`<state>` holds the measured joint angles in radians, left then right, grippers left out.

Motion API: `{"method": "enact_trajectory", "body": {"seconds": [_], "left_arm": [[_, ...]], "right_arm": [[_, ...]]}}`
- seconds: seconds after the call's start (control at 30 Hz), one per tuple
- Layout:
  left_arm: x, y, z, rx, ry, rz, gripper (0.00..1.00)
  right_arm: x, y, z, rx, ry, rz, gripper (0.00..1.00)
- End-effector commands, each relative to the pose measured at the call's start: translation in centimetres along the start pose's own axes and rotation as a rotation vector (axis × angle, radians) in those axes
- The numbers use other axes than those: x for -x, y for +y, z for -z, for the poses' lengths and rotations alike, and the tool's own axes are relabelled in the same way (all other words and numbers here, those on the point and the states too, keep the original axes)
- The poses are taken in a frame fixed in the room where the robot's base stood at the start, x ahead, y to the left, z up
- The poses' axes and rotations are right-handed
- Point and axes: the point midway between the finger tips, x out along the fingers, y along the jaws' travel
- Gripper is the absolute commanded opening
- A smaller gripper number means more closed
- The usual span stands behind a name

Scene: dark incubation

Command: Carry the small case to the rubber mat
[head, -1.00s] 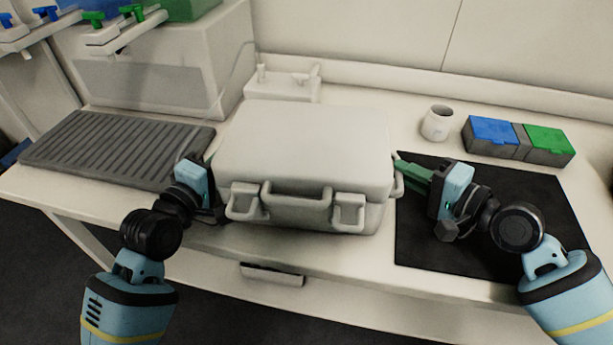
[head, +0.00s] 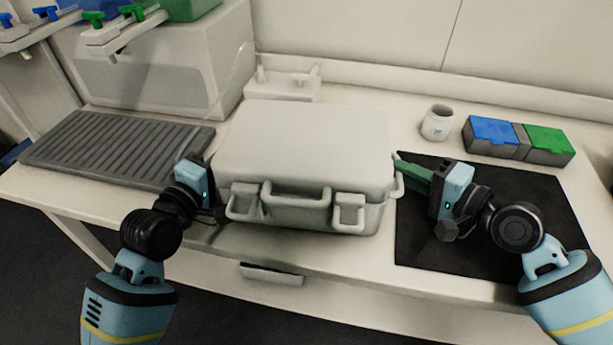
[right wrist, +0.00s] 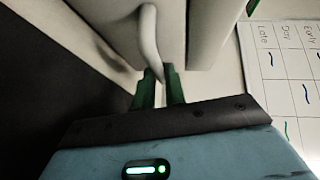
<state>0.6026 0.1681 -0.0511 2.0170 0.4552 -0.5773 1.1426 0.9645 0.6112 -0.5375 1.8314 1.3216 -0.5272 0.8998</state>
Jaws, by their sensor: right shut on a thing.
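The small case (head: 305,145) is pale grey, with a front handle and two latches. It lies flat at the middle of the bench, lid closed. The black rubber mat (head: 490,235) lies to its right. My right gripper (head: 402,170) is shut on the handle at the case's right side. In the right wrist view that side handle (right wrist: 150,38) runs down between the green fingers (right wrist: 160,88). My left gripper (head: 210,170) is at the case's left side; its fingers are mostly hidden, so its grip does not show.
A grey ribbed tray (head: 110,150) lies at the left, below taps (head: 95,20). A white jar (head: 437,123) and a box with blue and green lids (head: 520,138) stand behind the mat. A small white fixture (head: 285,85) is behind the case. The mat holds no objects.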

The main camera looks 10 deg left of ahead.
Motion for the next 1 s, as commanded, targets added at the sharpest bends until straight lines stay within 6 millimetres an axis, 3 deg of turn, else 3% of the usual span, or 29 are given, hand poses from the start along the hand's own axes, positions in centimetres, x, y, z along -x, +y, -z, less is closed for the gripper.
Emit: {"method": "enact_trajectory", "body": {"seconds": [0.67, 1.0], "left_arm": [[0.0, 0.3, 0.1, -0.005, 0.002, -0.004, 0.00], [0.0, 3.3, 0.8, -0.011, 0.008, -0.027, 0.00]], "right_arm": [[0.1, -0.4, 0.1, 0.002, 0.003, 0.004, 0.00], [0.5, -3.4, 0.7, 0.020, 0.008, 0.019, 0.00]]}}
